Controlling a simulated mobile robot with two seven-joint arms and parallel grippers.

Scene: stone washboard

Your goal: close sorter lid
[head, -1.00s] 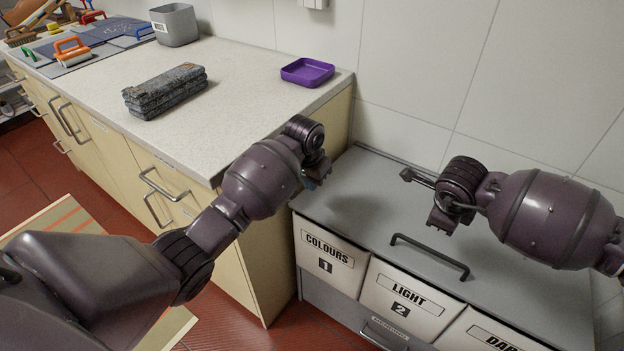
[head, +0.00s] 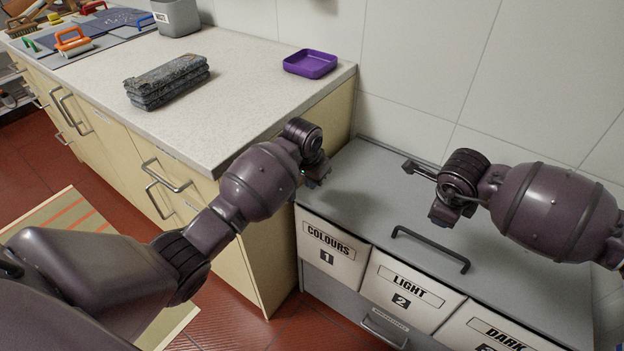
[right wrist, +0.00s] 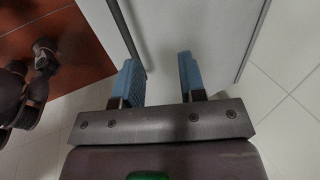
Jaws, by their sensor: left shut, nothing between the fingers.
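The sorter's grey lid (head: 365,205) lies flat over the top of the sorter, with a dark bar handle (head: 430,250) near its front edge. Below it show white bin fronts labelled COLOURS 1 (head: 328,250), LIGHT 2 (head: 405,290) and DARK (head: 490,332). My left gripper (head: 318,176) is shut and empty, above the lid's left end beside the counter. My right gripper (head: 445,213) is above the lid's middle, behind the handle. In the right wrist view its blue fingers (right wrist: 160,78) are apart with nothing between them.
A cream counter (head: 240,100) stands left of the sorter and higher. It bears a purple tray (head: 310,64), a dark stone stack (head: 167,82), a grey bin (head: 176,17) and an orange-handled brush (head: 74,43). A tiled wall (head: 430,70) rises behind the lid.

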